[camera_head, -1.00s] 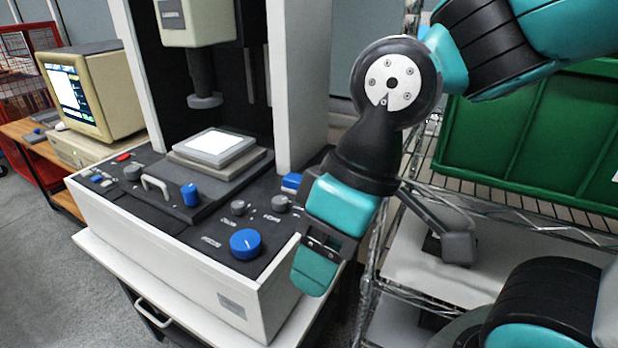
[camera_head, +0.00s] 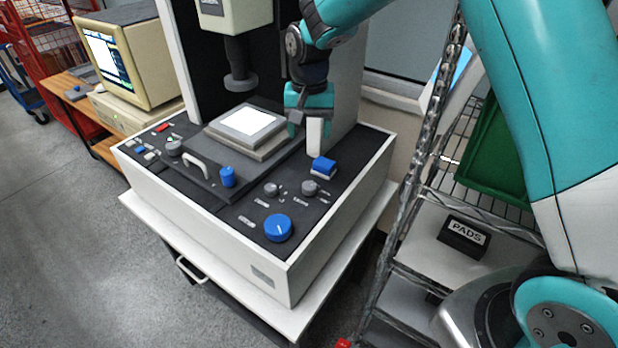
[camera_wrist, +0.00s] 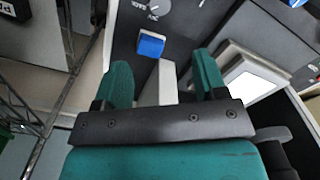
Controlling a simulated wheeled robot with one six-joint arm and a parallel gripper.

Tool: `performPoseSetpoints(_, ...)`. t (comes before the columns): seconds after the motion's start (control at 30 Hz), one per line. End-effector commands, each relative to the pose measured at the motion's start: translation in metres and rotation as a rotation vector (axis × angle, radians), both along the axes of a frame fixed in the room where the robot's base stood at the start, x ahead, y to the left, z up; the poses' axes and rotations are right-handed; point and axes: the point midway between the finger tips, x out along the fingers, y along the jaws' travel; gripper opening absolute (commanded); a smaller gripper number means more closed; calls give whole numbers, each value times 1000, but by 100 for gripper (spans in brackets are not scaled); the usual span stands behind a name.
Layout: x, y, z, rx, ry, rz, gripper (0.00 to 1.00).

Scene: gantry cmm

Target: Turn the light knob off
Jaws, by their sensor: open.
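The control panel (camera_head: 250,210) of the white machine carries several knobs. Two small grey knobs (camera_head: 271,189) (camera_head: 309,188) sit side by side near the panel's right part, and a large blue knob (camera_head: 278,228) is at the front. A further grey knob (camera_head: 173,147) is at the left. The labels are too small for me to tell which is the light knob. My gripper (camera_head: 310,112) is open over the panel's back right, behind a blue block (camera_head: 323,167). In the wrist view, a pale block (camera_wrist: 160,85) shows between its parted fingers (camera_wrist: 162,65); contact is unclear.
A bright square stage (camera_head: 247,122) sits left of my gripper, under the machine's hanging probe (camera_head: 240,78). A blue cylinder (camera_head: 227,177) and a white handle (camera_head: 198,163) stand on the panel. A wire rack (camera_head: 440,215) and a green bin (camera_head: 490,160) are at the right.

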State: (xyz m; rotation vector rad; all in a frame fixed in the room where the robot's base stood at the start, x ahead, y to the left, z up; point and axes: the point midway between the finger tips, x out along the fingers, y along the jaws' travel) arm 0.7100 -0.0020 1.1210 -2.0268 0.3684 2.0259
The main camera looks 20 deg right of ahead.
Motion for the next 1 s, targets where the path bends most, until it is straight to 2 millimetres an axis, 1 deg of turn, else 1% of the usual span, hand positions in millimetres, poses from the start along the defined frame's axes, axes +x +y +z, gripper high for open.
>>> performPoseSetpoints(0.17, -2, 0, -33, -1, 7, 3, 65)
performPoseSetpoints(0.4, -2, 1, -89, 0, 6, 4, 65)
performPoseSetpoints(0.6, -2, 1, -130, 0, 4, 5, 65)
performPoseSetpoints(0.7, -2, 1, -145, 1, 3, 5, 65)
performPoseSetpoints(0.8, -1, 1, -155, 1, 2, 5, 65)
performPoseSetpoints(0.9, -1, 1, -160, 1, 1, 5, 65)
performPoseSetpoints(1.0, -1, 1, -162, 2, -1, 5, 65)
